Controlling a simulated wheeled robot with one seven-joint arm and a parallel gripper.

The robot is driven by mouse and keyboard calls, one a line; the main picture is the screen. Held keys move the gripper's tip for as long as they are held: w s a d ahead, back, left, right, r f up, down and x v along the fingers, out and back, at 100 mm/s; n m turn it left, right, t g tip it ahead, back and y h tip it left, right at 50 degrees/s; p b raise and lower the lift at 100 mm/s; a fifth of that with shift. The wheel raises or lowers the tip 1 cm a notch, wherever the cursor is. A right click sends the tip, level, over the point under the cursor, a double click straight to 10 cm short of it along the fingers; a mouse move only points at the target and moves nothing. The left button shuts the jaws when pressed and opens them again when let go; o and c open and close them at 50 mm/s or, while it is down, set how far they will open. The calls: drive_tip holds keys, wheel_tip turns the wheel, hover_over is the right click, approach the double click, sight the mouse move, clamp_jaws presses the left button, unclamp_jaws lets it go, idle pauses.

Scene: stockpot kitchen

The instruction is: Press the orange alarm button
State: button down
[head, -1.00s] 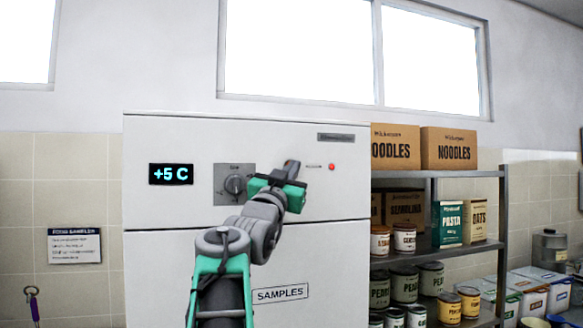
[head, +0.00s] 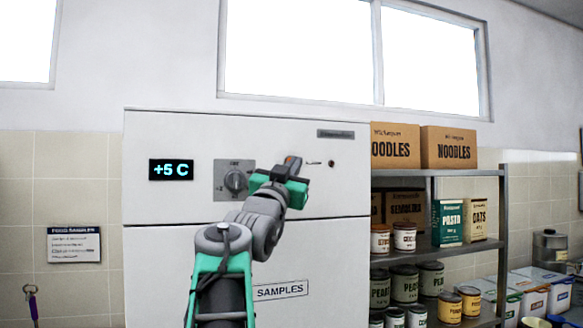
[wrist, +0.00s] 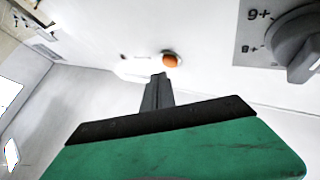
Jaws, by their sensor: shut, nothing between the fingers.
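The orange alarm button (wrist: 169,60) sits on the white fridge front (head: 160,265). It shows as a small orange patch (head: 289,159) in the head view, mostly hidden behind my fingers. My gripper (head: 295,166) is shut and empty, with its fingers pointing at the fridge front. In the wrist view the closed fingertips (wrist: 159,77) are right by the button's edge. I cannot tell whether they touch it. A small lamp (head: 331,164) to the right of the button is dark.
A dial (head: 235,181) is left of my gripper, and a display (head: 171,170) reading +5 C is farther left. A shelf (head: 440,173) with boxes and cans stands to the right of the fridge. The fridge front around the button is flat.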

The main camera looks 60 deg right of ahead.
drive_tip(key=s+a+b, duration=0.3)
drive_tip(key=shift+s+a+b, duration=0.25)
drive_tip(key=shift+s+b, duration=0.05)
idle(0.3)
idle(0.6)
